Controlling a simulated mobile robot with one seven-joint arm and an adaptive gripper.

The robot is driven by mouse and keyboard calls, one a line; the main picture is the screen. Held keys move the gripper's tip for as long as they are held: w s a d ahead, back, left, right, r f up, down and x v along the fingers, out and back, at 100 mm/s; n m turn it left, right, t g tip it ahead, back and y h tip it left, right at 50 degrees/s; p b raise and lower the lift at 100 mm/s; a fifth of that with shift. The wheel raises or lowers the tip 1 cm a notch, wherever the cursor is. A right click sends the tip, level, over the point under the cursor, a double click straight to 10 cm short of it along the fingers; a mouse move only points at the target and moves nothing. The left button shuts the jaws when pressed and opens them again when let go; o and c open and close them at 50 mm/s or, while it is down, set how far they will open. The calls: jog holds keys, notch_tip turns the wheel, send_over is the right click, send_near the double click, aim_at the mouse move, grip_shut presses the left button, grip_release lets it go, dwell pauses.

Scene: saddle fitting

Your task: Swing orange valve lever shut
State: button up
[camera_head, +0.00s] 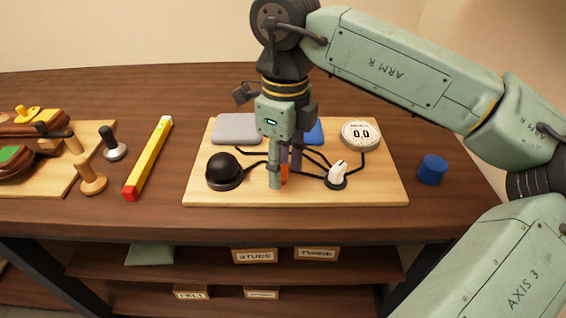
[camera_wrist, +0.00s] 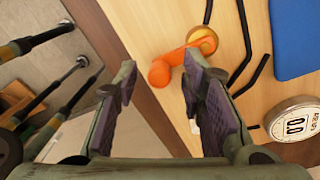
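The orange valve lever (camera_wrist: 178,60) shows in the wrist view, joined to a round brass-coloured pivot (camera_wrist: 204,40) on the light wooden board. Its rounded free end lies between my fingertips as seen from the wrist; I cannot tell whether either finger touches it. In the head view only a small orange part of the lever (camera_head: 285,174) shows behind my finger. My gripper (camera_head: 284,180) points down over the middle of the board, with its fingers apart. The wrist view also shows my gripper (camera_wrist: 160,80) open.
The board (camera_head: 230,197) also carries a black dome (camera_head: 224,168), a white-handled switch (camera_head: 338,172), a gauge reading 0.0 (camera_head: 361,134), black hoses, a grey pad (camera_head: 237,129) and a blue pad (camera_head: 315,133).

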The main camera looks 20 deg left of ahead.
aim_at(284, 166)
notch_tip(284, 166, up, 12)
jog(key=shift+w, duration=0.25)
dwell(0.5)
